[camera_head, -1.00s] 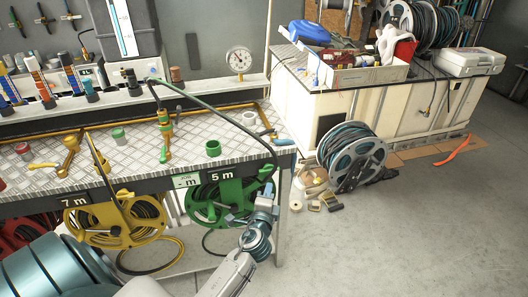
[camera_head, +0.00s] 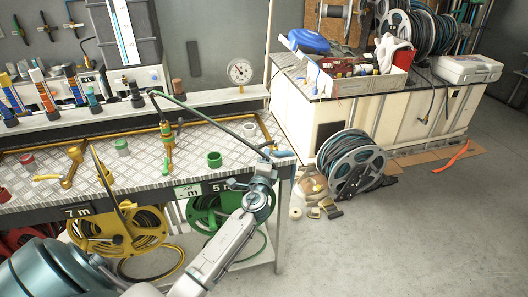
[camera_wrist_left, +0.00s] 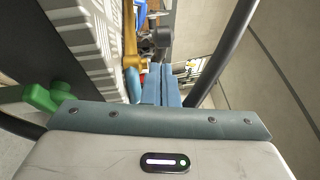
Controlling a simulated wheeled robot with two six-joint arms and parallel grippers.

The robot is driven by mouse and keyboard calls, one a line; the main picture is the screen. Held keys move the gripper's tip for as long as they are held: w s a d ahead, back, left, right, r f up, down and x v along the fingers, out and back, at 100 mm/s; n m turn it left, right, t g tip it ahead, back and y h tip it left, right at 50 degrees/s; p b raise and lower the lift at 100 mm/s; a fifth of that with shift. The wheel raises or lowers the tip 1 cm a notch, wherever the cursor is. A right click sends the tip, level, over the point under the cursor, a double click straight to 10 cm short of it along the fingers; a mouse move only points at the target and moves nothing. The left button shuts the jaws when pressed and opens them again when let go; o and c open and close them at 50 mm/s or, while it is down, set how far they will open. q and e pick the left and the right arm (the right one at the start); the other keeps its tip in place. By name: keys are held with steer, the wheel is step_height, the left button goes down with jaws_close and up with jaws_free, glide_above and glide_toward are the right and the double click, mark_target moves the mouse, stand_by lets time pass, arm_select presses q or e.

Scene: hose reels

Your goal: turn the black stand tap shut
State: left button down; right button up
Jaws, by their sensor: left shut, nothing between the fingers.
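A small dark fitting with a light-blue lever (camera_head: 284,155) sits at the bench's right front corner, where a dark hose ends. I cannot tell for sure whether it is the black stand tap. My left gripper (camera_head: 233,183) is by the bench's front edge, left of and below that fitting, and apart from it. In the left wrist view its blue fingers (camera_wrist_left: 161,85) are shut together with nothing between them. A yellow tap (camera_head: 72,165) and a green-and-yellow upright fitting (camera_head: 167,145) stand farther left on the bench. My right gripper is not in view.
A green hose reel (camera_head: 205,215) and a yellow reel (camera_head: 100,230) hang under the bench. A dark hose (camera_head: 205,122) crosses above the bench top. A grey reel (camera_head: 350,160) stands on the floor to the right. The floor at front right is clear.

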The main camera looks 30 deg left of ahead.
arm_select(q)
steer(key=shift+w+a+r, duration=0.1)
steer(key=shift+w+a, duration=0.1)
steer(key=shift+a, duration=0.3)
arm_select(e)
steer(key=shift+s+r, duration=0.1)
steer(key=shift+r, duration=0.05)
arm_select(q)
steer(key=shift+s+a+m+t+h+b, duration=0.1)
steer(key=shift+a+m+t+h+b, duration=0.3)
steer(key=shift+a+m+h, duration=0.4)
steer(key=shift+a+h+b, duration=0.3)
steer(key=shift+a+b, duration=0.35)
steer(key=shift+a, duration=0.2)
steer(key=shift+r, duration=0.1)
steer(key=shift+w, duration=0.2)
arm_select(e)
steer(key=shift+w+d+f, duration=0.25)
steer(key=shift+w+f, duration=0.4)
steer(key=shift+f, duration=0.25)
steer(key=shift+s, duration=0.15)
